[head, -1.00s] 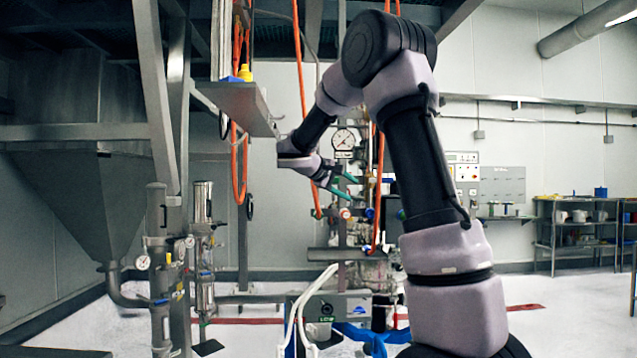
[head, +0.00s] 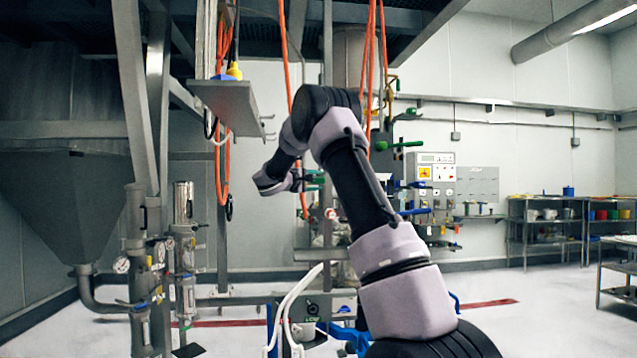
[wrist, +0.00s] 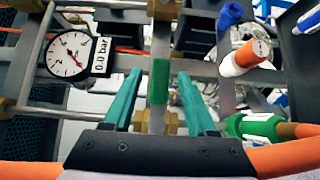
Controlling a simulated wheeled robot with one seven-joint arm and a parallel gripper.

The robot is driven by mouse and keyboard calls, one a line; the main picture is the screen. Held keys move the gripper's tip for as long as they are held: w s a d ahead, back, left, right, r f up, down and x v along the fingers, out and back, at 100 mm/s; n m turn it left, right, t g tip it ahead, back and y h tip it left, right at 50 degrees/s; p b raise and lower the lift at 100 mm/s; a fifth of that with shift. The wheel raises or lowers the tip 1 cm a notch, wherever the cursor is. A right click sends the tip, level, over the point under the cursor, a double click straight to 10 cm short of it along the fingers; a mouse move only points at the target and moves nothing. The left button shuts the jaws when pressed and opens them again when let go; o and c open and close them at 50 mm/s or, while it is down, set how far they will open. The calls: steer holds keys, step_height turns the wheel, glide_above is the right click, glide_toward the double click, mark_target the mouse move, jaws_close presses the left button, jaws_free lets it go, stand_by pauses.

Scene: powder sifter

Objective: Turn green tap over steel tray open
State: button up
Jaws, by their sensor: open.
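In the wrist view, my gripper (wrist: 160,78) is open, with its two teal fingers apart. A green handle (wrist: 159,82) on a vertical pipe between brass fittings shows in the gap between the fingers; I cannot tell whether they touch it. In the head view, my gripper (head: 314,182) is at the pipework, partly hidden by my arm. Another green tap handle (head: 400,144) sticks out to the right of my arm. A flat steel tray or shelf (head: 310,254) crosses the pipework below; my arm hides part of it.
A dial gauge (wrist: 70,52) sits left of the fingers. An orange-and-white cylinder (wrist: 245,58), a blue handle (wrist: 230,14) and a green-collared hose end (wrist: 252,126) crowd the right. A steel shelf (head: 232,108) hangs left of my arm. Orange hoses (head: 291,60) hang nearby.

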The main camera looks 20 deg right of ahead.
steer(key=shift+x, duration=0.8)
steer(key=shift+s, duration=0.1)
jaws_close()
stand_by(0.8)
